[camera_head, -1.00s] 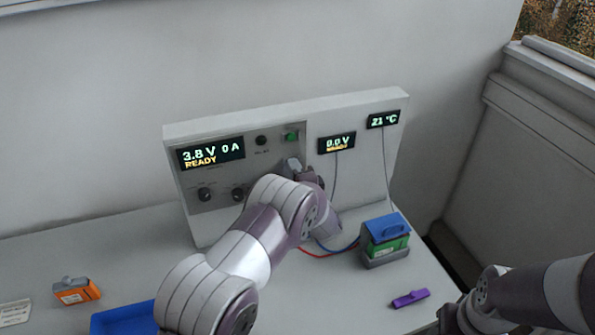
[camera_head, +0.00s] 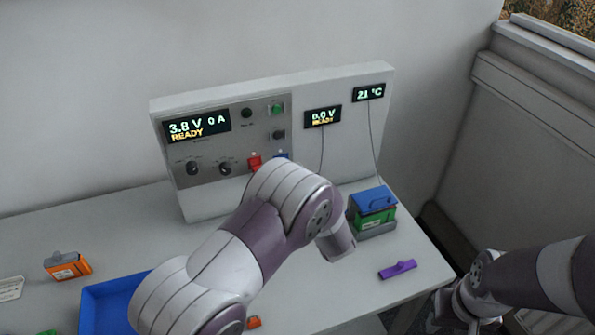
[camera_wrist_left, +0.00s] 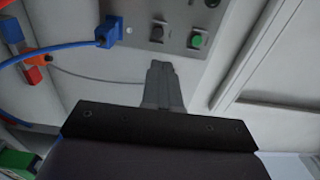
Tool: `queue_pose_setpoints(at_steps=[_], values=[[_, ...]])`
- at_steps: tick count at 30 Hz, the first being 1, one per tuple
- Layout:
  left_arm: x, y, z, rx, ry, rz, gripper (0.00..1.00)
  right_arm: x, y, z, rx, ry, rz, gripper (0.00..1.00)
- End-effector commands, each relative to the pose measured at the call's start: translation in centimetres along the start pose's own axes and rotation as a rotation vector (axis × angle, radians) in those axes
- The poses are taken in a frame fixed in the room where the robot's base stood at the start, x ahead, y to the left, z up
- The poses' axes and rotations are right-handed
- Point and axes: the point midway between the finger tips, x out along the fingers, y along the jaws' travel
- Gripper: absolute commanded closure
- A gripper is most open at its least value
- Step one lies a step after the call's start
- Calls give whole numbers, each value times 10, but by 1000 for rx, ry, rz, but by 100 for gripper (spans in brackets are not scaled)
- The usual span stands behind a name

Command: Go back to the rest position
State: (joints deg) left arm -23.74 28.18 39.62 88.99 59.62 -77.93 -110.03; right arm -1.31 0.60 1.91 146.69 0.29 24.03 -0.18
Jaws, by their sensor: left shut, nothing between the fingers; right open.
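My left arm (camera_head: 265,235) reaches in from the lower left, in front of the cycler panel (camera_head: 210,205). Its gripper is hidden behind the arm in the head view. I cannot tell the exact gap, but no contact shows. My right gripper (camera_head: 452,308) is open and empty at the lower right, off the table's edge.
The battery in its blue-topped holder (camera_head: 372,198) stands right of my left arm, with a purple piece (camera_head: 397,269) in front. A blue tray (camera_head: 100,300) and orange battery (camera_head: 67,266) lie at left. Red (camera_head: 254,162) and blue (camera_wrist_left: 108,31) plugs sit in the panel.

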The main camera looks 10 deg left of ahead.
Motion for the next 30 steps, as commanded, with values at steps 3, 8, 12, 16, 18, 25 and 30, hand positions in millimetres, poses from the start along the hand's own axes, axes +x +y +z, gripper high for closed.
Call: queue_pose_setpoints(at_steps=[3, 8, 12, 16, 18, 25, 30], values=[[0, 0, 0, 0, 0, 0, 100, 0, 0, 0, 0, 0, 0, 57], [0, 0, 0, 0, 0, 0, 100, 0, 0, 0, 0, 0, 0, 57], [0, 0, 0, 0, 0, 0, 100, 0, 0, 0, 0, 0, 0, 57], [0, 0, 0, -5, 0, 0, 100, 0, 0, 0, 0, 0, 0, 57], [0, 3, -1, -67, 4, 14, 100, 0, 0, 0, 0, 0, 0, 57], [-76, 108, -38, -671, 132, 829, 100, 1, 0, 0, 0, 0, 0, 57], [-186, 105, 64, -799, -380, 1411, 100, 6, 0, 1, 0, 0, 0, 57]])
